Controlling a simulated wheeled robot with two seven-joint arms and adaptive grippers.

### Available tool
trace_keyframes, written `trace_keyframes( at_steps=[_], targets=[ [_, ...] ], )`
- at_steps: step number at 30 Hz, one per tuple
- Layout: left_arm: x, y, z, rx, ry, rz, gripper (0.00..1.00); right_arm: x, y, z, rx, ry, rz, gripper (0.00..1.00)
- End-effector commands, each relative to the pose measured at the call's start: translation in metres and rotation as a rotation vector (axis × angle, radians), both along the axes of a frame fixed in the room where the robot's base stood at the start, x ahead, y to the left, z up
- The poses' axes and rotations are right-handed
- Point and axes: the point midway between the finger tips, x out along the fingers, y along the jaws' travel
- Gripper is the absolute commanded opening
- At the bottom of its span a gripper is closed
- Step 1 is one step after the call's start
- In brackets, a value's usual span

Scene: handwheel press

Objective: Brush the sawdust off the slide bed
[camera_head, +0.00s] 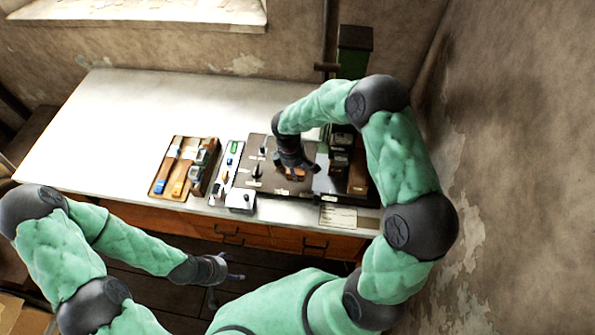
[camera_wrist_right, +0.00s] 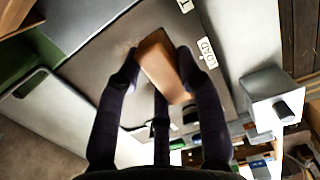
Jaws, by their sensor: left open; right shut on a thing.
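My right gripper (camera_head: 300,167) is over the dark slide bed (camera_head: 262,184) of the press. In the right wrist view its fingers (camera_wrist_right: 160,72) are shut on a brown wooden block, the brush (camera_wrist_right: 163,62). The brush is at or close above the slide bed (camera_wrist_right: 102,72); I cannot tell if it touches. Faint pale specks, perhaps sawdust (camera_wrist_right: 124,48), show on the bed beside the brush. Any bristles are hidden. My left gripper (camera_head: 232,284) is open and empty, in front of the bench and below its top.
A wooden tray (camera_head: 160,187) with coloured tools lies left of the press on the white bench (camera_head: 105,135). A light box (camera_head: 240,200) with a dark knob stands at the front edge. A LOAD label (camera_wrist_right: 207,52) is on the bed. The bench's left part is clear.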

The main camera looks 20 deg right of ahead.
Motion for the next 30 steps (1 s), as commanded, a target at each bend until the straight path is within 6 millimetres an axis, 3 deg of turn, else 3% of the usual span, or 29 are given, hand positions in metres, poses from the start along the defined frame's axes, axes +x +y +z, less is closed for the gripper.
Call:
trace_keyframes(
  at_steps=[12, 30],
  targets=[
    [0.0, 0.0, 0.026, 0.0, 0.001, 0.0, 0.74, 0.003, 0.007, 0.039, 0.0, -0.002, -0.004, 0.06],
    [0.0, 0.0, 0.027, 0.0, 0.001, 0.001, 0.74, 0.003, 0.008, 0.041, 0.001, -0.001, -0.005, 0.06]
  ],
)
